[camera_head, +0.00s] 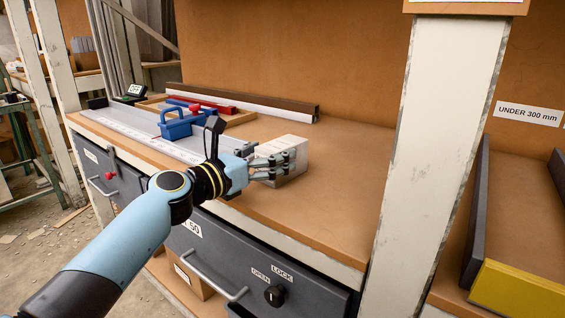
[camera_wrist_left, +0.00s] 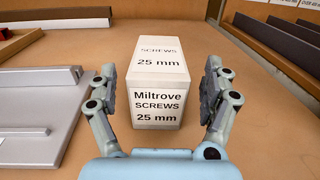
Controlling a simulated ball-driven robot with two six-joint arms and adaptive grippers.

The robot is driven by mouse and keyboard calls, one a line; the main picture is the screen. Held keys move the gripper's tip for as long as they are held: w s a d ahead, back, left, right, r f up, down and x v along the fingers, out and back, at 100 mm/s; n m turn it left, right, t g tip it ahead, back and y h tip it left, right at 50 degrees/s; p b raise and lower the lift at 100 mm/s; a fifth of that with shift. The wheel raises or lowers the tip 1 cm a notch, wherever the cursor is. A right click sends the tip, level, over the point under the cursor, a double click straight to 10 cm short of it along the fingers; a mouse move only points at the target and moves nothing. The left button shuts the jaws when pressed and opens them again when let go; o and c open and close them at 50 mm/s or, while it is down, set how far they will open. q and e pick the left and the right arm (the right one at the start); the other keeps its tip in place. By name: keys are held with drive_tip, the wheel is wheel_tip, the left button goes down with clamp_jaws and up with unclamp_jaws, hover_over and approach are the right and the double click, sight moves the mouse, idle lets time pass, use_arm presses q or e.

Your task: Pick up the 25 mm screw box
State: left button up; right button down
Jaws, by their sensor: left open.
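The 25 mm screw box (camera_wrist_left: 157,95) is a white block with "Miltrove SCREWS 25 mm" printed on its front and "SCREWS 25 mm" on its top. It stands upright on the wooden bench top (camera_head: 345,190). In the head view the box (camera_head: 292,153) is partly hidden behind my left gripper (camera_head: 279,166). My left gripper (camera_wrist_left: 163,95) is open, with one finger on each side of the box's near end. A small gap shows beside each finger in the wrist view. My right gripper is not in view.
A grey metal plate (camera_wrist_left: 40,108) with raised rails lies close to the left of the box. A blue clamp-like tool (camera_head: 178,127) stands on it. A pale post (camera_head: 440,150) rises at the bench's right end. Bench right of the box is clear.

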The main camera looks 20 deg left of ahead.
sight(288, 141)
use_arm(q)
drive_tip(key=x, duration=0.3)
drive_tip(key=shift+w+a+f, duration=0.1)
drive_tip(key=shift+w+f, duration=0.05)
drive_tip(key=c, duration=1.5)
drive_tip(key=shift+c, duration=0.7)
